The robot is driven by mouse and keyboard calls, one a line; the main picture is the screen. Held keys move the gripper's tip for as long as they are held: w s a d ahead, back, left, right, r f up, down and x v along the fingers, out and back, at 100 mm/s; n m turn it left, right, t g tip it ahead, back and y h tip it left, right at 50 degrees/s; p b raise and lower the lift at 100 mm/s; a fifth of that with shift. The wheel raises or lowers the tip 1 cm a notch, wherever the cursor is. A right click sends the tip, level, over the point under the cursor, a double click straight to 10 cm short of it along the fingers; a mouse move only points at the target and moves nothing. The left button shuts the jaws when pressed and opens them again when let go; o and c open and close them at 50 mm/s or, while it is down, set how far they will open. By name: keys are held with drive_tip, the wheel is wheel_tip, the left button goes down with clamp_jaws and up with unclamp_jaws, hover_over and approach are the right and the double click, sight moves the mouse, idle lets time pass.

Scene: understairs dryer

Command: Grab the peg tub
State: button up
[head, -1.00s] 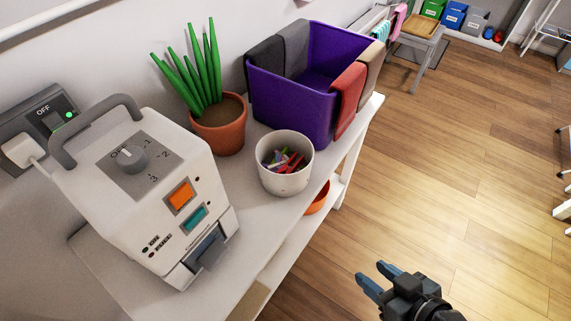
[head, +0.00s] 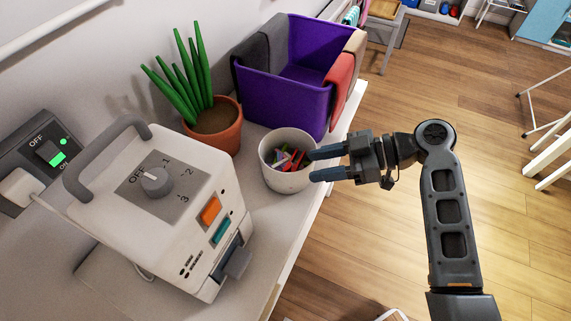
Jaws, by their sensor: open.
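The peg tub (head: 279,180) is a white round tub with several coloured pegs inside. It stands upright on the white shelf top, near its front edge. My gripper (head: 318,164) is open, reaching in from the right with its two blue-grey fingers pointing left. The fingertips are at the tub's right side, one near the rim and one lower. The picture does not show clearly whether they touch it. Nothing is between the fingers that I can make out.
A potted plant (head: 215,124) stands behind the tub. A purple bin (head: 285,98) with cloths over its rim stands close beyond it. A white dial box (head: 160,208) stands to the left. The shelf (head: 262,238) ends right of the tub, with open wooden floor (head: 345,258) beyond.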

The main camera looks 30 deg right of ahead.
sight(277, 173)
drive_tip(key=p+x, duration=0.1)
drive_tip(key=x, duration=0.4)
drive_tip(key=shift+w+a+f, duration=0.15)
drive_tip(key=shift+a+f, duration=0.05)
drive_tip(key=shift+c, duration=0.3)
clamp_jaws()
